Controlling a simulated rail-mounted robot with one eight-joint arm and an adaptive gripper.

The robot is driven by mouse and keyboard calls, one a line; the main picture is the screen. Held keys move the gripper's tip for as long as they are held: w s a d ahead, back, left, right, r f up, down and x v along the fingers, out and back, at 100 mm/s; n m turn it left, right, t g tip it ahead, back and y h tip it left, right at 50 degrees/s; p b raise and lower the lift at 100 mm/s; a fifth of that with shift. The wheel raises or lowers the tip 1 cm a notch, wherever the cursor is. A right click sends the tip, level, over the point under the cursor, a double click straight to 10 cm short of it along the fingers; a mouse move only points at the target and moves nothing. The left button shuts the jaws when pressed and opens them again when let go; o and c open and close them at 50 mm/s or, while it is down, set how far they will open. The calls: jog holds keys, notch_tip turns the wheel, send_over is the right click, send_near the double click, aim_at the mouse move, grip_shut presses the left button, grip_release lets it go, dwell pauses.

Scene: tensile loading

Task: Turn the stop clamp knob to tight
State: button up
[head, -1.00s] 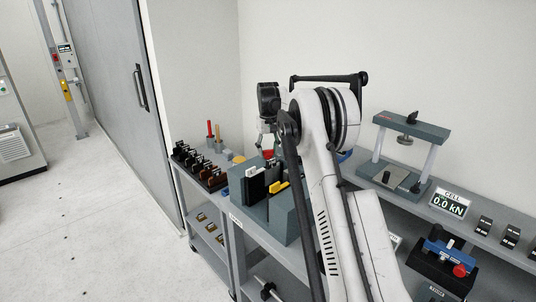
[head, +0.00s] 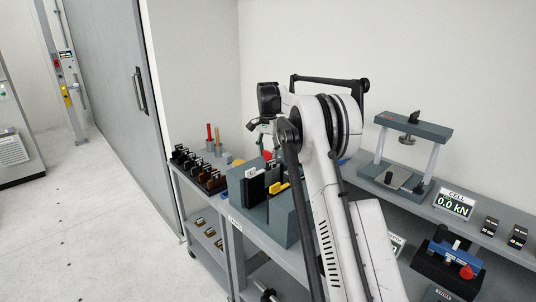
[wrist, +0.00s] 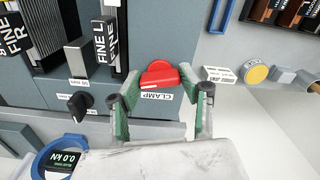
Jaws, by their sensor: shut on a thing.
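The stop clamp knob is a red knob (wrist: 160,76) on the blue-grey fixture face, above a white CLAMP label (wrist: 157,97) in the wrist view. My gripper (wrist: 162,82) has its green-padded fingers on either side of the red knob and is shut on it. The knob has a pale mark on its lower left edge. In the head view my gripper (head: 264,141) is small and partly hidden by my arm, over the blue-grey fixture (head: 290,222). A bit of red shows there beside it.
A black knob (wrist: 80,103) and upright FINE-labelled pieces (wrist: 105,42) stand left of the red knob. A yellow round button (wrist: 256,73) is to the right. In the head view, a rack of dark blocks (head: 205,170) stands left and a press frame (head: 412,130) right.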

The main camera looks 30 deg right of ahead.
aim_at(268, 151)
jog(key=shift+m, duration=1.5)
jog(key=o, duration=1.1)
jog(key=shift+o, duration=0.2)
jog(key=shift+r, duration=0.1)
notch_tip(268, 151, up, 12)
